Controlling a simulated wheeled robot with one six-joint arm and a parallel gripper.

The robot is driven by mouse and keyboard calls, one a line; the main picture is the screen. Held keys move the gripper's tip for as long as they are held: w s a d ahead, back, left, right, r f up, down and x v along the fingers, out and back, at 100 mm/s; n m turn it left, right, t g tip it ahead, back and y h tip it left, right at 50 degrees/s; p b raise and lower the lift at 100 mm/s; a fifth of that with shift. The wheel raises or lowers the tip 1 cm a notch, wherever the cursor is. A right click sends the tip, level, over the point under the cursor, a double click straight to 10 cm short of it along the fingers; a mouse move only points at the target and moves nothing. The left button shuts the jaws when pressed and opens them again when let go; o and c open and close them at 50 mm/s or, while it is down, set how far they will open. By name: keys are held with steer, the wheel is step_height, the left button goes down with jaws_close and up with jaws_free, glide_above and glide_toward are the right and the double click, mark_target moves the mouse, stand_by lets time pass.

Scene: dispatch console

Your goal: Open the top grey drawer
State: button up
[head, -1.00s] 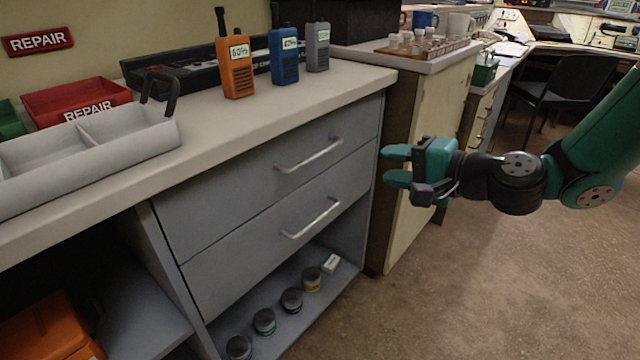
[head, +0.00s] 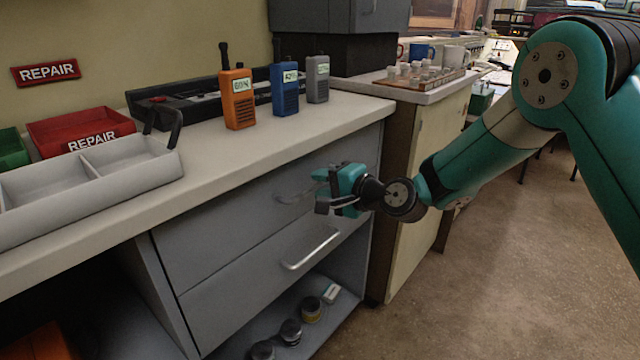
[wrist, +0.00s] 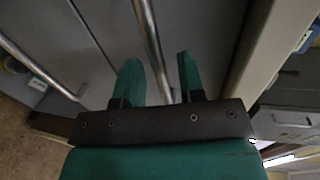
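The top grey drawer (head: 225,213) is shut, its front flush with the cabinet below the worktop. Its bar handle (head: 286,198) is partly hidden behind my gripper (head: 320,185) in the head view. In the wrist view, the top handle (wrist: 151,40) runs between the two green fingers of my gripper (wrist: 158,65). The fingers are apart, with a gap on each side of the bar. I cannot tell how far the fingertips reach past the bar.
The lower drawer (head: 240,285), also shut, has its own handle (head: 311,248). Several tins (head: 290,332) stand on the shelf below. Radios, including an orange one (head: 238,100), and a grey tray (head: 130,160) stand on the worktop (head: 225,150). A cream cabinet (head: 425,190) stands to the right.

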steer(key=shift+w+a+f, duration=0.1)
steer(key=shift+w+a, duration=0.25)
steer(key=shift+a, duration=0.1)
jaws_close()
steer(key=shift+s, duration=0.1)
